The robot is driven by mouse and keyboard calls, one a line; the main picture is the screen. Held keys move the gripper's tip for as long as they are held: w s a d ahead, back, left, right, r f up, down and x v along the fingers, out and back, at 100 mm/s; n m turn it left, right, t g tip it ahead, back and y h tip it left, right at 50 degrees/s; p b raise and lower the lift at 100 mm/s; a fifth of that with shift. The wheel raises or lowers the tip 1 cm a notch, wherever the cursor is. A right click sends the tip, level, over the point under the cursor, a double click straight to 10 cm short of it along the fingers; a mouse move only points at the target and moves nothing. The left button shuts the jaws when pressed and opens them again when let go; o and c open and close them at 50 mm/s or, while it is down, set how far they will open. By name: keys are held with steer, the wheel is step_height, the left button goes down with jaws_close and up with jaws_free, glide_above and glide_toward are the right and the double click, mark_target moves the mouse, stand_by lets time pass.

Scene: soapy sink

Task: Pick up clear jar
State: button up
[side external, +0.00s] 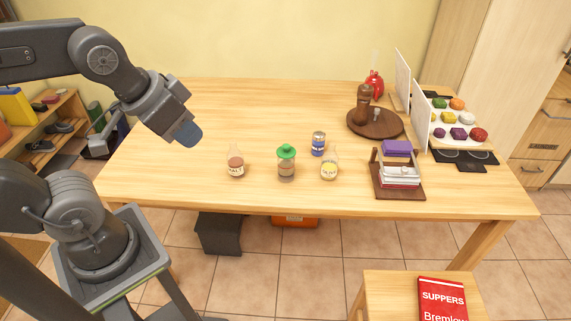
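Three clear containers stand upright near the table's front edge. One is a clear jar with a green lid and brownish contents (286,168). To its left is a narrow-necked clear bottle with brown contents and a label (236,166). To its right is a similar clear bottle with pale contents and a label (329,167). I cannot tell for sure which is the task's clear jar. My gripper (188,133), with a blue tip, is above the table's left part, up and left of the containers and apart from them. Its fingers are too unclear to tell open from shut.
A small blue can (318,144) stands just behind the jars. A wooden rack with books (399,192) is to their right. A round brown board (387,125) holds a mill. The table's left and middle back are clear.

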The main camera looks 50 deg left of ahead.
steer(key=o, duration=1.3)
steer(key=w+a+f+m+g+y, duration=0.2)
steer(key=w+f+m+g+y, duration=0.3)
steer(key=w, duration=0.4)
steer(key=m+y, duration=0.9)
steer(key=m, duration=0.2)
glide_toward(289, 166)
steer(key=s+a+r, duration=0.2)
steer(key=s+r, duration=0.3)
steer(key=r, duration=0.2)
step_height(289, 166, down, 10)
steer(key=w+d+m+t+y, duration=0.2)
steer(key=d+m+t+y, duration=0.1)
steer(key=m+t, duration=0.2)
steer(key=shift+m, duration=0.3)
steer(key=x, duration=0.8)
steer(key=shift+w+a+f, duration=0.1)
steer(key=shift+a+f, duration=0.05)
steer(key=shift+a, duration=0.1)
steer(key=shift+x, duration=2.65)
